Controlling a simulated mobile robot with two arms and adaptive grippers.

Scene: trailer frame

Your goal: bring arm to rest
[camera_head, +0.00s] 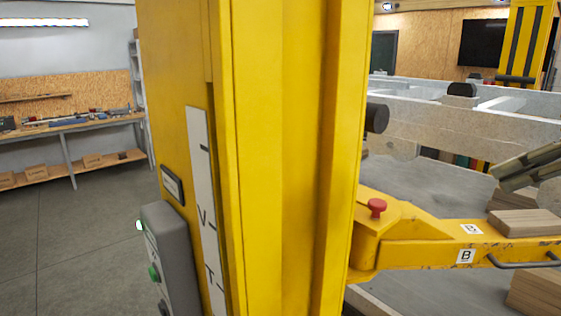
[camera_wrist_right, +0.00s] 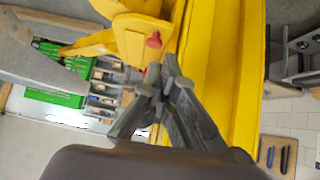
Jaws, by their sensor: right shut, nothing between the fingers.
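My right gripper (camera_head: 528,168) shows at the right edge of the head view, partly cut off by the frame. It is apart from the yellow column and above the yellow arm with the letter B labels. In the right wrist view, the fingers of my right gripper (camera_wrist_right: 168,84) meet at their tips with nothing held between them. The yellow column (camera_wrist_right: 225,70) and a red button (camera_wrist_right: 153,40) lie beyond the fingers there. My left gripper is not in view.
A large yellow column (camera_head: 290,150) fills the middle of the head view, with a grey control box (camera_head: 172,255) at its side. A yellow arm (camera_head: 430,252) with a red button (camera_head: 376,207) extends right. Wooden blocks (camera_head: 525,222) and a grey frame (camera_head: 440,122) stand nearby. Floor at left is clear.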

